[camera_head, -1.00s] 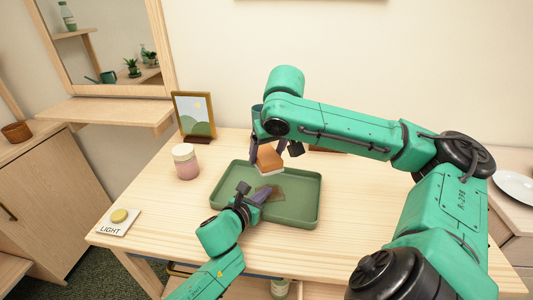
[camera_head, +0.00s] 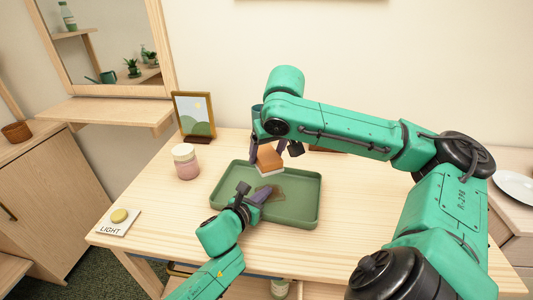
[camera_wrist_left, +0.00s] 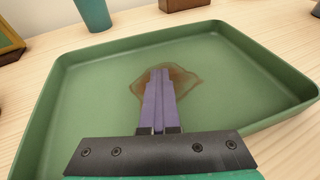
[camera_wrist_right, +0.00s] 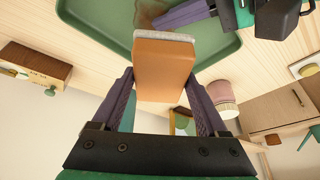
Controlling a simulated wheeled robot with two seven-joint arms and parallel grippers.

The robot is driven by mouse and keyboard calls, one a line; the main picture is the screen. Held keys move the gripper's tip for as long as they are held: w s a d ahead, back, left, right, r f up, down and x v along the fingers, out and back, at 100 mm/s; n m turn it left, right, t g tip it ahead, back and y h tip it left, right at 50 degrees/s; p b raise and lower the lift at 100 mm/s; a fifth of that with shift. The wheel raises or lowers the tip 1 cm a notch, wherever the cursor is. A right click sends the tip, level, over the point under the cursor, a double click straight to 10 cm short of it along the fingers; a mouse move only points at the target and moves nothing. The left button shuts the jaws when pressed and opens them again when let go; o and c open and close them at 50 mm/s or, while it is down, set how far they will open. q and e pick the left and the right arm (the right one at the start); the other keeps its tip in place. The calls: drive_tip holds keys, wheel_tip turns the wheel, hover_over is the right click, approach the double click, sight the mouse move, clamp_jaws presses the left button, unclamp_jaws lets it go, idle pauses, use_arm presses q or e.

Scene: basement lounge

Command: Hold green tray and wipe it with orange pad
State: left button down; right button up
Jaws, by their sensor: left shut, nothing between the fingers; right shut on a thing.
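The green tray (camera_head: 296,211) lies flat on the wooden table, with a brown wet-looking stain (camera_wrist_left: 184,84) on its floor. The orange pad (camera_head: 269,157), with a pale underside, is held by my right gripper (camera_head: 274,151) above the back part of the tray. In the right wrist view the pad (camera_wrist_right: 160,68) sits between the fingers. My left gripper (camera_head: 262,196) is shut and empty, its purple fingers over the tray beside the stain. In the left wrist view its fingertips (camera_wrist_left: 159,74) overlap the stain; whether they touch the tray floor I cannot tell.
A pink jar with a white lid (camera_head: 186,162) and a framed picture (camera_head: 194,116) stand left of the tray. A LIGHT card with a yellow button (camera_head: 119,217) lies at the table's left edge. A blue-green cup (camera_wrist_left: 93,14) is behind the tray. The table right of the tray is clear.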

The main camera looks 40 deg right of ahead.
sight(213, 192)
use_arm(q)
unclamp_jaws()
drive_tip(key=c, duration=1)
drive_tip(key=shift+o, duration=0.2)
drive_tip(key=shift+n+t+y, duration=0.6)
drive_tip(key=shift+n+t, duration=0.1)
drive_tip(key=shift+n, duration=0.2)
drive_tip(key=w+a, duration=0.1)
drive_tip(key=a, duration=0.2)
drive_tip(key=w+a, duration=0.1)
drive_tip(key=a, duration=0.1)
drive_tip(key=w+a, duration=0.1)
drive_tip(key=a, duration=0.2)
drive_tip(key=shift+w+a+r, duration=0.3)
drive_tip(key=shift+a, duration=0.05)
drive_tip(key=shift+n+t+y, duration=0.6)
drive_tip(key=shift+t, duration=0.2)
drive_tip(key=a+r, duration=0.1)
drive_tip(key=a, duration=0.2)
drive_tip(key=a+r, duration=0.1)
drive_tip(key=a, duration=0.3)
drive_tip(key=a+r, duration=0.2)
drive_tip(key=a, duration=0.2)
drive_tip(key=shift+w+a+r, duration=0.1)
drive_tip(key=shift+w+a, duration=0.15)
drive_tip(key=shift+w, duration=0.1)
drive_tip(key=x, duration=1.2)
drive_tip(key=shift+s, duration=0.1)
clamp_jaws()
